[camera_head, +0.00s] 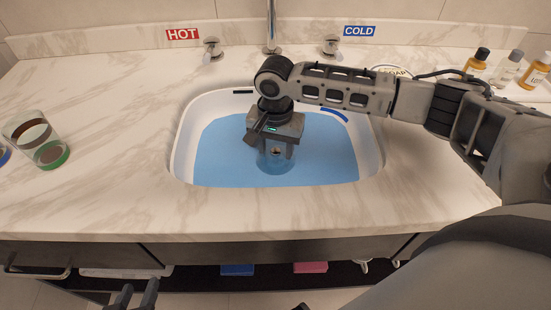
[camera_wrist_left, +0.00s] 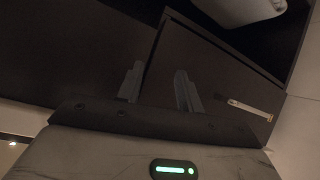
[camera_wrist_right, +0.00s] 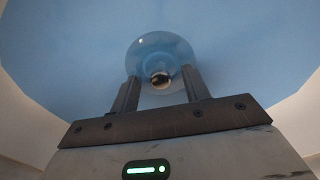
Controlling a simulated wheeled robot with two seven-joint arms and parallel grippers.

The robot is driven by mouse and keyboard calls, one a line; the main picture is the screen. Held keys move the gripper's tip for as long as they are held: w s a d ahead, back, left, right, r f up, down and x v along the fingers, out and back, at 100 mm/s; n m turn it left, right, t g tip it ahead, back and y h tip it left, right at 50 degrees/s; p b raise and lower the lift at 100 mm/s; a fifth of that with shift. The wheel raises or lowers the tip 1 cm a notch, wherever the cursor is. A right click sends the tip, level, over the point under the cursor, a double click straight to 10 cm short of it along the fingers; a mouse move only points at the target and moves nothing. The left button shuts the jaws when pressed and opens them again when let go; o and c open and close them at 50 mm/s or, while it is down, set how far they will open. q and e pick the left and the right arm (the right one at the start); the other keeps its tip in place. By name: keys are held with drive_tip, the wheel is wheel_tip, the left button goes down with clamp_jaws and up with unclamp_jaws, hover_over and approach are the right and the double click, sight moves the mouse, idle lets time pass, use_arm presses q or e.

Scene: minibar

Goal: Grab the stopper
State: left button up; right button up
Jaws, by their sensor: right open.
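The sink (camera_head: 180,150) holds blue water (camera_head: 220,160). A small round dark-and-light piece (camera_head: 276,150), which looks like the stopper, shows low in the sink inside a clear bluish round shape. In the right wrist view the stopper (camera_wrist_right: 160,81) lies between the fingertips, with the bluish round shape behind it. My right gripper (camera_head: 276,154) points down over it, open, one finger on each side; whether they touch it I cannot tell. My left gripper (camera_head: 137,292) is open and empty below the counter front, facing the dark cabinet in the left wrist view (camera_wrist_left: 158,85).
The faucet (camera_head: 271,25) stands behind the sink, between the hot (camera_head: 212,48) and cold (camera_head: 332,46) handles. Glasses (camera_head: 38,140) stand at the left and small bottles (camera_head: 478,60) at the back right. Blue and pink items (camera_head: 310,267) sit on a shelf below.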

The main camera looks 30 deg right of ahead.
clamp_jaws()
drive_tip(key=shift+r, duration=0.1)
